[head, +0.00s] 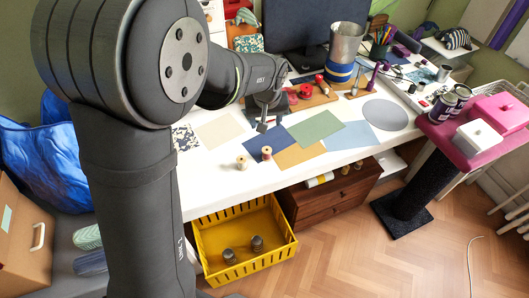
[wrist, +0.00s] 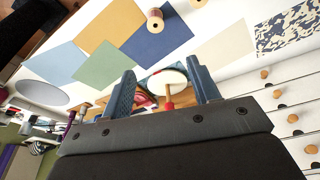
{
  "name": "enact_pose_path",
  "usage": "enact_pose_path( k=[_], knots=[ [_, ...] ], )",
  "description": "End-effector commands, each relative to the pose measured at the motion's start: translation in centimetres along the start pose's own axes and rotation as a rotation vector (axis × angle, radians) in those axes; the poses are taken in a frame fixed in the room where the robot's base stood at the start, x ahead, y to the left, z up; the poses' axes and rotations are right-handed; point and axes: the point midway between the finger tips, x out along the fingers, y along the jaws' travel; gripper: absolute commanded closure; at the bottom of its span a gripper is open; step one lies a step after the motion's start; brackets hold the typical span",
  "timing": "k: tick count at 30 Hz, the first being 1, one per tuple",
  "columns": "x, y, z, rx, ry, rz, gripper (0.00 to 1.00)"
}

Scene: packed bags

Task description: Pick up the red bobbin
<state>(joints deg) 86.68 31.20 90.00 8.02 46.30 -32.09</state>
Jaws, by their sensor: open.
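My gripper (head: 264,121) is over the white table, its jaws apart and empty. In the wrist view its two blue fingers (wrist: 161,68) stand apart. A red spool-like thing (head: 305,91) lies at a wooden board behind the gripper in the head view. In the wrist view, red parts (wrist: 168,105) show low between the fingers, beside a pale round disc; their shape is partly hidden. A small bobbin with pale ends and a dull reddish middle (head: 266,153) stands near the table's front edge; it also shows in the wrist view (wrist: 154,20). I cannot tell which is the red bobbin.
A tan bobbin (head: 241,162) stands left of the reddish one. Flat blue (head: 289,140), green (head: 318,127) and ochre sheets lie around. A metal cylinder (head: 345,42) and a monitor (head: 305,35) stand behind. A yellow crate (head: 215,240) is below the table.

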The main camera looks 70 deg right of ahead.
Motion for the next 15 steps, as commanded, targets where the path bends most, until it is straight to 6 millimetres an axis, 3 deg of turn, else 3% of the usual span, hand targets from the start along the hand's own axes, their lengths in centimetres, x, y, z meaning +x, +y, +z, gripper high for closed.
enact_pose_path(
  k=[6,11,15],
  knots=[
    [1.6,-0.3,3.5,0.164,0.117,0.041,0.44],
    [2.3,-0.3,4.1,0.203,0.146,0.054,0.44],
    [4.1,-0.2,3.9,0.203,0.145,0.054,0.44]
  ],
)
